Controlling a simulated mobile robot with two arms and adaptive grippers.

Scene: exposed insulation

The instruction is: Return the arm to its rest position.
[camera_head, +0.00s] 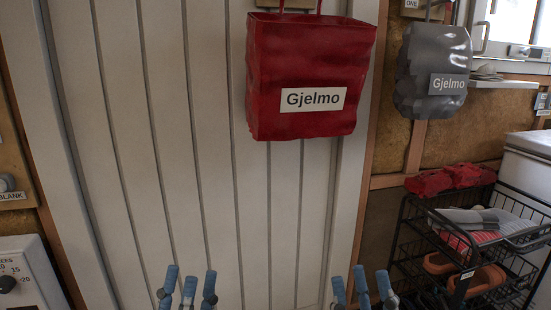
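My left gripper (189,286) shows at the bottom edge, left of centre, with its blue fingertips pointing up. My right gripper (361,286) is at the bottom edge, right of centre, in a similar pose. The fingertips of each stand apart with nothing visible between them, so both look open and empty. Only the finger ends show; the palms and both arms are below the frame. Both grippers appear in front of the white panelled door (185,150) and its right frame, touching nothing that I can see.
A red bag (300,115) labelled "Gjelmo" hangs above, between the grippers. A grey bag (430,105) with the same label hangs at upper right. A black wire rack (400,235) with red packs, cloths and orange items stands at lower right. A white dial box (30,270) is at lower left.

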